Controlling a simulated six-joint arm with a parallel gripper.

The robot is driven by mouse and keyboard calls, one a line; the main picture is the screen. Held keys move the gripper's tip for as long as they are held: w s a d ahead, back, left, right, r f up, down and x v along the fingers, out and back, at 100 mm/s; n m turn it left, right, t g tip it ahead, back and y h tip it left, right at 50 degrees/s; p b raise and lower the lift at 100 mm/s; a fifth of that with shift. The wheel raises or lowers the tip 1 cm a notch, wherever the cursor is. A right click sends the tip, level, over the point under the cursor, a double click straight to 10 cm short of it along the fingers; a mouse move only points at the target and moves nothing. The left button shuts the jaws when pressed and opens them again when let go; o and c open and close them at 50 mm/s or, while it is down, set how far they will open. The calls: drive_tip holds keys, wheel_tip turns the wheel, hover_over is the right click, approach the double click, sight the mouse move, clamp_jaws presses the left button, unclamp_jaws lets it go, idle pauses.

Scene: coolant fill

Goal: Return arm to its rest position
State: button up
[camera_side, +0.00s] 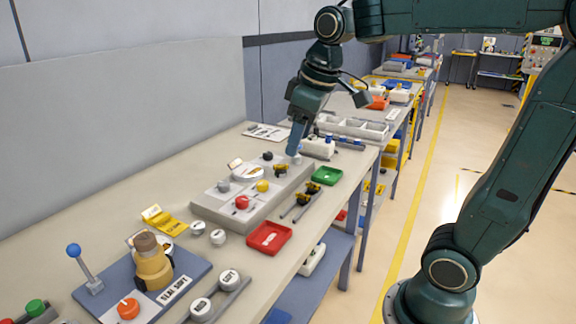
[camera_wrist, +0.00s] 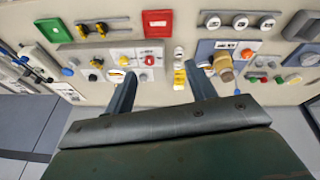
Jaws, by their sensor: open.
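My gripper (camera_side: 295,140) is above the far part of the workbench (camera_side: 115,205) in the side view, pointing down, with blue-grey fingers. In the wrist view my gripper (camera_wrist: 159,84) shows two fingers spread apart with nothing held between them. A grey panel (camera_side: 222,212) with coloured knobs lies on the bench below and nearer the side camera. The side view does not show clearly how high the fingertips are above the bench.
A red tray (camera_side: 269,237) and a green tray (camera_side: 327,175) lie by the bench's front edge. A blue test plate (camera_side: 190,267) carries a yellow-brown fitting (camera_side: 153,268) and a blue-knobbed lever (camera_side: 85,268). A grey divided tray (camera_side: 352,127) stands beyond my gripper. The floor right of the bench is clear.

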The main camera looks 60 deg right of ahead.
drive_tip(key=s+a+f+m+t, duration=0.1)
drive_tip(key=s+a+f, duration=0.1)
drive_tip(key=s, duration=0.4)
drive_tip(key=s+a+f+m+t, duration=0.1)
drive_tip(key=s+a+f, duration=0.1)
drive_tip(key=s, duration=0.4)
drive_tip(key=shift+s+f+y, duration=0.2)
drive_tip(key=shift+f+y, duration=0.1)
drive_tip(key=shift+f, duration=0.35)
